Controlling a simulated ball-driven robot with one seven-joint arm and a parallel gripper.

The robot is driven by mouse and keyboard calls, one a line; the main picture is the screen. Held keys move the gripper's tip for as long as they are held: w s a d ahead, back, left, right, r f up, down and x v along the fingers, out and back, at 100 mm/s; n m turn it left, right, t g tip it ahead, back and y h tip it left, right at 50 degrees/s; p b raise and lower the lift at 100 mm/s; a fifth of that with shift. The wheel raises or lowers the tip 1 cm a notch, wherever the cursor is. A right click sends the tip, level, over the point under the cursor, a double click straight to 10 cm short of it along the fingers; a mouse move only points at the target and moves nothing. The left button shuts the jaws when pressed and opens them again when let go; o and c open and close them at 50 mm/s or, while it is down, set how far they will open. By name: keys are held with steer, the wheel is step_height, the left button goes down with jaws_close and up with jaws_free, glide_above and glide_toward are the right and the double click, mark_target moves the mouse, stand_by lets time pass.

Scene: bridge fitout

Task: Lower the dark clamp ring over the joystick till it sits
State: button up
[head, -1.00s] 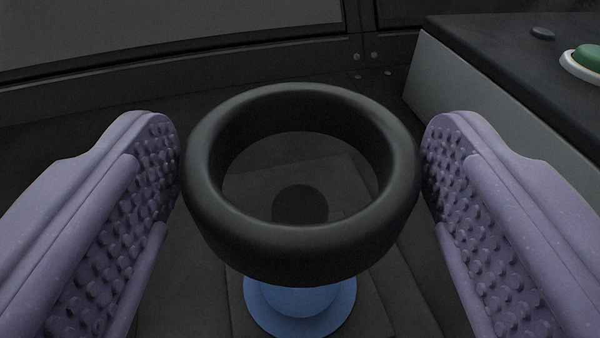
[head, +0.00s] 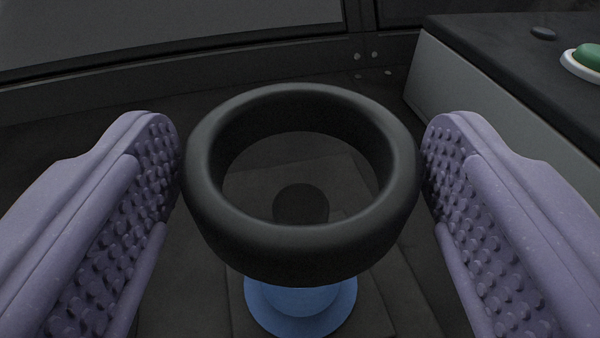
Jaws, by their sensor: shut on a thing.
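The dark clamp ring (head: 300,250) is a thick black band, held level between the two ribbed purple pads of my gripper (head: 300,168), which is shut on its left and right sides. Through its opening I see a dark round shape (head: 300,204), which looks like the joystick's top, a little below centre in the opening. A blue flared base (head: 300,310) shows below the ring's near rim, apparently part of the joystick. The ring hides the part between them. The ring appears held above the base; I cannot tell the exact gap.
A dark panel (head: 200,300) lies under the joystick. At right stands a grey-sided console (head: 470,110) with a green button (head: 588,56) in a white surround and a small dark knob (head: 543,33). A window frame (head: 180,75) runs across the back.

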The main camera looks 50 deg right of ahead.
steer(key=shift+f+b, duration=1)
steer(key=shift+f, duration=0.35)
steer(key=o, duration=1.1)
steer(key=shift+a, duration=0.1)
steer(key=p+v, duration=0.2)
steer(key=v, duration=0.4)
steer(key=shift+s+a+r, duration=0.15)
steer(key=shift+s+a, duration=0.1)
steer(key=shift+a, duration=0.05)
steer(key=shift+s+a, duration=0.3)
